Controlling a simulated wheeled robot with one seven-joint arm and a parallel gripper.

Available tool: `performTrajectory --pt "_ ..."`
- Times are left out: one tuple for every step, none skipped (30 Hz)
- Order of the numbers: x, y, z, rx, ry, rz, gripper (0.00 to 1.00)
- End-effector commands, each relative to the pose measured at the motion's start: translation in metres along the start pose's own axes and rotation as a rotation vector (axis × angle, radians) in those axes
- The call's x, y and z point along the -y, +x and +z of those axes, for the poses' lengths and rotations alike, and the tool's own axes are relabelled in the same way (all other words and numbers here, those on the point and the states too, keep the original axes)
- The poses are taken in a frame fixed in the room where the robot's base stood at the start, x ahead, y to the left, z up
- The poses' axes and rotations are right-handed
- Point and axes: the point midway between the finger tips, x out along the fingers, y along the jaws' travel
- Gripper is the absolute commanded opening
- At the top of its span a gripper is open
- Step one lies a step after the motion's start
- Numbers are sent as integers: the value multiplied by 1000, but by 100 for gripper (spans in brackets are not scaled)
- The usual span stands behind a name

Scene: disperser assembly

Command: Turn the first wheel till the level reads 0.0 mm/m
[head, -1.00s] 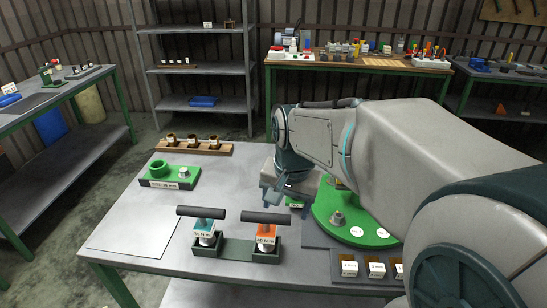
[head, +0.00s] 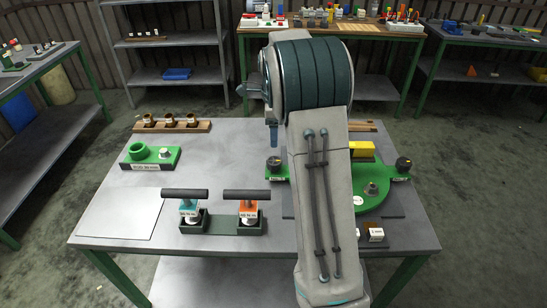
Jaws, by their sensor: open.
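The green round base (head: 378,203) sits at the right of the table, partly hidden by my arm. It has a black wheel (head: 273,164) on its left lug and another black wheel (head: 403,164) on its right lug. The small labels by them are too small to read, so I cannot tell which is first. A yellow block (head: 361,150), which looks like the level, lies at the back of the base; its reading is not legible. My gripper (head: 273,138) is mostly hidden by my arm; a finger shows pointing down above and behind the left wheel, apart from it.
Two T-handled tools, teal (head: 188,207) and orange (head: 248,209), stand in a dark green holder (head: 222,228) at the table's front. A green block with a ring (head: 138,151) and a wooden rack (head: 196,128) lie behind at left.

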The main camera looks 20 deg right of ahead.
Motion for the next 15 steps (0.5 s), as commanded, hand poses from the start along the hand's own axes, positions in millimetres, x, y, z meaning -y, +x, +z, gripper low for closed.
performTrajectory --pt "-1 10 0 -1 0 5 67" --pt "-1 17 0 -1 -1 6 67" --pt "-1 26 0 -1 -1 7 67" --pt "-1 32 0 0 -1 5 67" --pt "-1 39 0 -1 -1 6 67" --pt "-1 48 0 -1 -1 7 67" --pt "-1 54 0 0 -1 5 67" --pt "-1 60 0 0 -1 6 67" --pt "-1 68 0 0 -1 6 67" --pt "-1 74 0 0 -2 6 67" --pt "-1 79 0 0 -2 4 67" --pt "-1 86 0 0 -3 4 67" --pt "-1 90 0 0 -3 4 67" --pt "-1 94 0 0 -3 4 67" --pt "-1 99 0 0 -3 3 67"
